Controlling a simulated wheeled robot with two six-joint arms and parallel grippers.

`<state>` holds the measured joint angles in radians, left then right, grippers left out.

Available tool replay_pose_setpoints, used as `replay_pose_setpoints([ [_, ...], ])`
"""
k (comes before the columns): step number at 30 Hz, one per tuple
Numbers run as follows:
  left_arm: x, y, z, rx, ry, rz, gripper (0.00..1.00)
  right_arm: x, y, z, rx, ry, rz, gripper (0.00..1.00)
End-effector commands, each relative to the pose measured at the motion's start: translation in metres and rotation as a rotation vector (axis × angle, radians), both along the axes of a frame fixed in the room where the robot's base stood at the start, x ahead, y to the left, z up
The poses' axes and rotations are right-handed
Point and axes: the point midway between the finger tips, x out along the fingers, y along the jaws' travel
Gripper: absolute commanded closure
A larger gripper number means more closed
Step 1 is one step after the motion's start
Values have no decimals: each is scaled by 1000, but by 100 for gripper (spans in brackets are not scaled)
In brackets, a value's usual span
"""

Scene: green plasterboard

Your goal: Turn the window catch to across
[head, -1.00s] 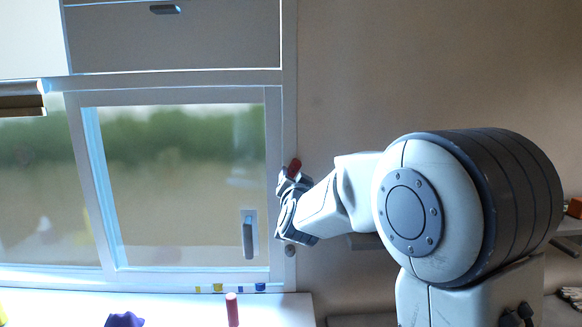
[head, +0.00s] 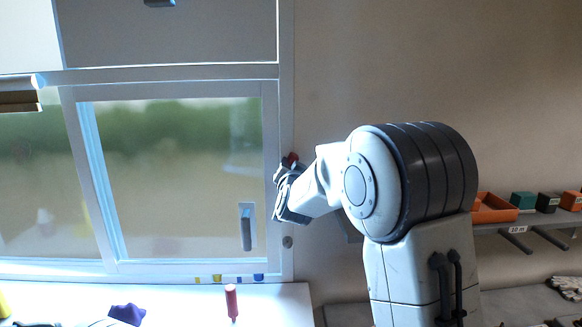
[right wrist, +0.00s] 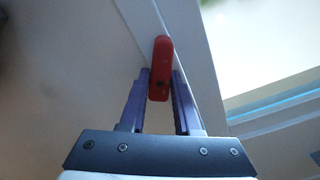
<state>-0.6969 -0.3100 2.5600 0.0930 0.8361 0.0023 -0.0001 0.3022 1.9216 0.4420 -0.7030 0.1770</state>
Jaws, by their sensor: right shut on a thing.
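The window catch is a small red handle (head: 292,158) on the right side of the window frame, mostly covered by my gripper in the head view. In the right wrist view the catch (right wrist: 160,68) lies between my two fingertips, its far end reaching past them. My right gripper (head: 284,172) is shut on it; its fingers also show in the right wrist view (right wrist: 159,85). The catch's mount is hidden, and its exact angle is hard to tell.
A shelf at right holds an orange bin (head: 493,208).

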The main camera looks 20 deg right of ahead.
Motion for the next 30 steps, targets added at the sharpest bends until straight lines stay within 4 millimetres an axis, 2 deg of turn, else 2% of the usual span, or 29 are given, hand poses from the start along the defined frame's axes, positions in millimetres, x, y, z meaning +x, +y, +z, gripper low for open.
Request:
replay_pose_setpoints([
  [5, 0, 0, -6, 0, 0, 0, 100, 0, 0, -2, 22, -7, 0, 100],
  [11, 0, 0, -24, 0, 0, -1, 100, 0, 0, -5, 102, -31, 0, 100],
  [21, 0, 0, -72, 0, 0, -3, 100, 0, 0, -7, 380, -112, 1, 100],
  [30, 0, 0, -104, 0, 0, -3, 100, 0, 0, -5, 652, -187, 0, 100],
])
